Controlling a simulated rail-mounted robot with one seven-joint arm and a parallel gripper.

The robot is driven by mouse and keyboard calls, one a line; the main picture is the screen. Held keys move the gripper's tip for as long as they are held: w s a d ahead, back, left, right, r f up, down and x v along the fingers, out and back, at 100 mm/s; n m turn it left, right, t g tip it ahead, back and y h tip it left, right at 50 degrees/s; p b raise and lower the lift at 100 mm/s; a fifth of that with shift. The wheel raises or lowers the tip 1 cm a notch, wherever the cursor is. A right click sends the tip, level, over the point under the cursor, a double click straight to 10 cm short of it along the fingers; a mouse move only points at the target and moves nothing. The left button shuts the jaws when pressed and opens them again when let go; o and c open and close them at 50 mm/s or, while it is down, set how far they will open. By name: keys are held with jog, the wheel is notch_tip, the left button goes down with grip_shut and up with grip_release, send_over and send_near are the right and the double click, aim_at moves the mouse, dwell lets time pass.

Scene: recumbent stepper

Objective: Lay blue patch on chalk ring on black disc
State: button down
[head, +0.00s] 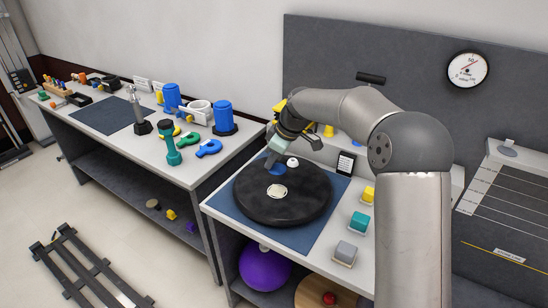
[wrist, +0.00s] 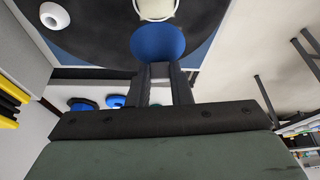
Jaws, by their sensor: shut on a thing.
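The black disc (head: 254,206) lies flat on a blue mat on the right-hand bench. A pale round spot with a thin outline, seemingly the chalk ring (head: 276,191), is near its middle; it also shows at the top of the wrist view (wrist: 156,9). The round blue patch (head: 277,170) is over the far part of the disc. My gripper (head: 274,158) is shut on the patch's edge. In the wrist view the patch (wrist: 158,42) extends from my fingertips (wrist: 160,68) towards the pale spot. The gap beneath the patch cannot be judged.
A white knob (head: 292,162) stands on the disc beside the patch. Yellow, teal (head: 359,222) and grey blocks line the bench's right side. A small dark display (head: 346,163) stands behind them. The left bench (head: 190,178) holds blue canisters, a dumbbell and hooks.

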aim_at(281, 169)
jog(key=shift+f+b, duration=2.65)
jog(key=shift+f, duration=1.3)
jog(key=shift+f+b, duration=0.45)
jog(key=shift+f, duration=0.2)
jog(key=c, duration=0.9)
grip_release()
jog(key=shift+r, duration=0.1)
jog(key=shift+p+v, duration=1.8)
jog(key=shift+v, duration=1.7)
